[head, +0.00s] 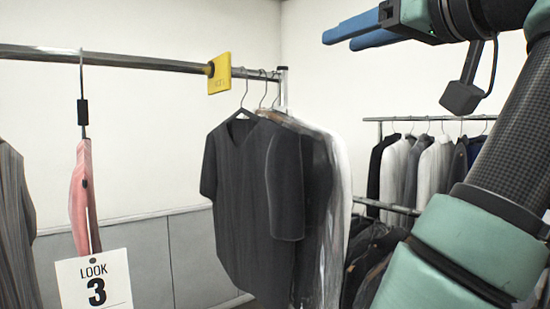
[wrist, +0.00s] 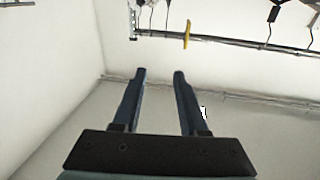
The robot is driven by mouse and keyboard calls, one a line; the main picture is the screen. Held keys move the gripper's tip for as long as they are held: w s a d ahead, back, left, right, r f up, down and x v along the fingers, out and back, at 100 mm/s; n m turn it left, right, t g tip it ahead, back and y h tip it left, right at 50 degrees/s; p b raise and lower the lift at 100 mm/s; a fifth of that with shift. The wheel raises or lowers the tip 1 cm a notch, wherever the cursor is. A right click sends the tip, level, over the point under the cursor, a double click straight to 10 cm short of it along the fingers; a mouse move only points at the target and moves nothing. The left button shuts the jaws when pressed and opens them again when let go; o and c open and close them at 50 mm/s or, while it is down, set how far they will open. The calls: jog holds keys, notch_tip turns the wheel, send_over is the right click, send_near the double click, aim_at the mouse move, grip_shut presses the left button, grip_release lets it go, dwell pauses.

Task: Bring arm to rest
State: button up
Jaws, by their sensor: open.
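My gripper (head: 352,32) is at the upper right of the head view, with two blue fingers pointing left. In the wrist view my gripper (wrist: 159,75) shows both fingers apart with nothing between them. It is open and empty. My arm comes in from the right edge of the head view. The gripper is raised in front of the bare pale wall, apart from the hanging clothes.
A metal rail (head: 130,61) carries a yellow tag (head: 219,73), a dark T-shirt (head: 245,195), a pink garment (head: 82,195) and a "LOOK 3" card (head: 94,283). A second rack (head: 430,118) of clothes stands at the back right. Wall space is clear between them.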

notch_tip(320, 180, down, 8)
jog(key=w+m+t+h, duration=0.2)
jog(key=m+t+h, duration=0.25)
jog(key=h, duration=0.35)
jog(key=s+a+f+t, duration=0.1)
jog(key=s+a+t, duration=0.2)
jog(key=s+a, duration=0.2)
jog(key=s+a+f+t, duration=0.2)
jog(key=s+a, duration=0.3)
jog(key=s, duration=0.6)
jog(key=shift+s+a+f+t+b, duration=0.3)
jog(key=shift+s+t, duration=0.1)
jog(key=shift+t, duration=0.25)
jog(key=shift+d, duration=0.1)
